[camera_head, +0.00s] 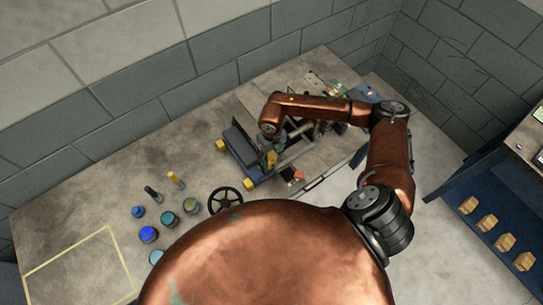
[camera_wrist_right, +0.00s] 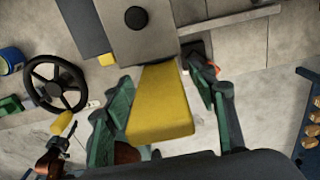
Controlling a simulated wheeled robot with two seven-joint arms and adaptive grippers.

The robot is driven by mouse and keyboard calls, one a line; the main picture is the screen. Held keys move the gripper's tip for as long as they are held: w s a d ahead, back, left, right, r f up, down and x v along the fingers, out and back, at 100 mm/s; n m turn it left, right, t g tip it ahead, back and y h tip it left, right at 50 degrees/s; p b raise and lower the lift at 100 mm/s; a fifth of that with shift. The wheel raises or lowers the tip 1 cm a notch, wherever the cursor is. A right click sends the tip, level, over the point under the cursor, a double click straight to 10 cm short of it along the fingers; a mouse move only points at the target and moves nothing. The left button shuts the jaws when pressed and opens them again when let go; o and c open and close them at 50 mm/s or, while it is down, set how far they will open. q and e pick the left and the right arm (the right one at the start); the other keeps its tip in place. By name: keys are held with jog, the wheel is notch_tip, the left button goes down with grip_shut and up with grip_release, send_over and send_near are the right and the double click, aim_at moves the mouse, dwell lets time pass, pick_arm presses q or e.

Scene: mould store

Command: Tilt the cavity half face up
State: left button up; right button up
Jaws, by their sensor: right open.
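A dark slab-like block, apparently the cavity half (camera_head: 240,143), stands on edge in a blue frame (camera_head: 238,150) with yellow corner feet on the bench. In the right wrist view a grey block (camera_wrist_right: 165,40) with a round black knob or hole shows at the top; a yellow handle (camera_wrist_right: 160,105) sticks out from it towards the camera. My right gripper (camera_wrist_right: 163,82) is open, with its green-padded fingers on either side of the handle. Gaps show beside the handle. In the head view my arm partly hides the block and the gripper.
A yellow outlined square (camera_head: 80,265) marks bare bench at the left. A blue shelf unit (camera_head: 480,195) stands at the right.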

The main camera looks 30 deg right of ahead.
grip_shut()
dwell(0.7)
